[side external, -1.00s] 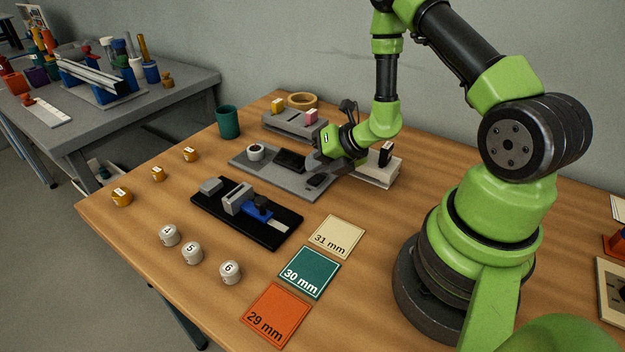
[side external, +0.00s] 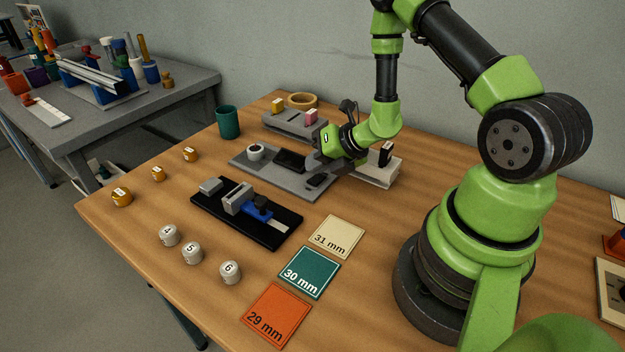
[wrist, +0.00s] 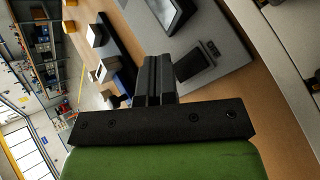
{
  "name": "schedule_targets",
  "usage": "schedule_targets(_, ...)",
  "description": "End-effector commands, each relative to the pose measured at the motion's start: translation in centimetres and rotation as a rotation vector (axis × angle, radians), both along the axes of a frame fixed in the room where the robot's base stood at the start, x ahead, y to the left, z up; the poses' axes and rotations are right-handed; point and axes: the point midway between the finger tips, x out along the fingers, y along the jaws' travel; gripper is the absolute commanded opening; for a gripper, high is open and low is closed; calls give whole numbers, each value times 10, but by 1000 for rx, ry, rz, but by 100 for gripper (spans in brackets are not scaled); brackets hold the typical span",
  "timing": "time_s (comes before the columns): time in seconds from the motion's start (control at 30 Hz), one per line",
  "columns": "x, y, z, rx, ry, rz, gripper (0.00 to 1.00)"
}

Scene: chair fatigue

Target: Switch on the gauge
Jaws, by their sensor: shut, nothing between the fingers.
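The gauge is a grey plate (side external: 258,166) on the wooden table with a dark screen (side external: 290,160), a white round cup-like piece (side external: 255,152) and a small black switch block (side external: 317,181). In the wrist view the screen (wrist: 172,10), the grey plate (wrist: 222,52) and the black block (wrist: 193,65) show. My gripper (wrist: 158,62) is shut and empty, with its fingertips just left of the black block in that view. I cannot tell whether they touch it. In the side view my wrist hides part of the plate, and the fingertips are hard to make out.
A black fixture (side external: 205,205) with a blue slide stands in front of the gauge. Three labelled cards, including the cream one (side external: 338,233), lie nearer. A grey stand (side external: 283,122), green cup (side external: 228,122) and several small numbered cylinders are around.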

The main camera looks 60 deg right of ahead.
Motion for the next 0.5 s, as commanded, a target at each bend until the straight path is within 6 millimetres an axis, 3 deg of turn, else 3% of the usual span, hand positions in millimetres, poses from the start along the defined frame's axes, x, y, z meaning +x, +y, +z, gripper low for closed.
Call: schedule_targets(0.5, 0, 1, -9, 0, 1, 1, 0)
